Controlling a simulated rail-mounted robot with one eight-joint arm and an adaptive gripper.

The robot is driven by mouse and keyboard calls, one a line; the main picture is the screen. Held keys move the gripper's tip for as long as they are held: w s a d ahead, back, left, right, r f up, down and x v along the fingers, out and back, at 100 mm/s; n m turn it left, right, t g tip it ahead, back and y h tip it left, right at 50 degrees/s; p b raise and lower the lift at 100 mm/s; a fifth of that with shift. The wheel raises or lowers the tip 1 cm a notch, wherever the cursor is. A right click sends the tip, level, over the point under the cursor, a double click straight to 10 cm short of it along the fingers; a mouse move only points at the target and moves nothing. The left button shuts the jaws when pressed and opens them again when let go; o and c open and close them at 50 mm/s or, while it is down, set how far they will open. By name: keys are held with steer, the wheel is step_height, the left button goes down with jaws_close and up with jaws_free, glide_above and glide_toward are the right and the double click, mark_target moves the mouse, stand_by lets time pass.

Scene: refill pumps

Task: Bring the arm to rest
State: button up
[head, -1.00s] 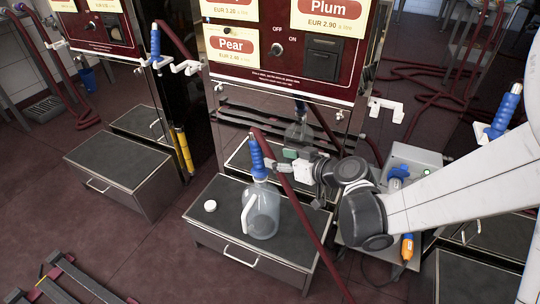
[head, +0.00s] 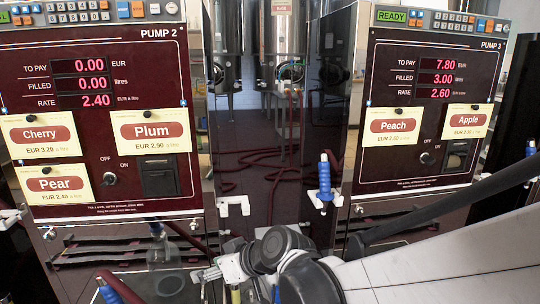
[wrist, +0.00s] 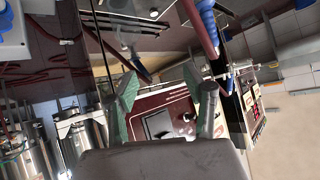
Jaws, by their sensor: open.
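My gripper (head: 208,273) is low in the head view, left of my dark wrist joints and in front of the lower part of Pump 2 (head: 95,130). In the wrist view its two green-padded fingers (wrist: 165,100) stand wide apart with nothing held between them. A dark red pump panel shows beyond the gap. A blue nozzle (head: 109,293) with a red hose is at the lower left of the head view, apart from the gripper. A clear bottle shape (head: 165,272), perhaps a reflection, shows behind the gripper. The platform is mostly out of view.
Pump 3 (head: 430,110) stands at the right, reading READY, 7.80 EUR and 3.00 litres. Another blue nozzle (head: 325,180) hangs in a white holder near my forearm. A white bracket (head: 234,205) juts out beside Pump 2. Steel tanks (head: 280,45) stand behind.

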steer(key=s+d+r+m+t+h, duration=0.1)
steer(key=s+d+m+h, duration=0.3)
steer(key=d, duration=0.7)
steer(key=s+d+r+m+h, duration=0.1)
steer(key=s+d+m+h, duration=0.15)
steer(key=s+d, duration=0.6)
steer(key=s+d+r+m+t+h, duration=0.1)
steer(key=s+d+r+m+h, duration=0.15)
steer(key=d, duration=1.15)
step_height(320, 180, up, 17)
steer(key=m+p, duration=0.1)
steer(key=p, duration=1.7)
steer(key=shift+w, duration=0.15)
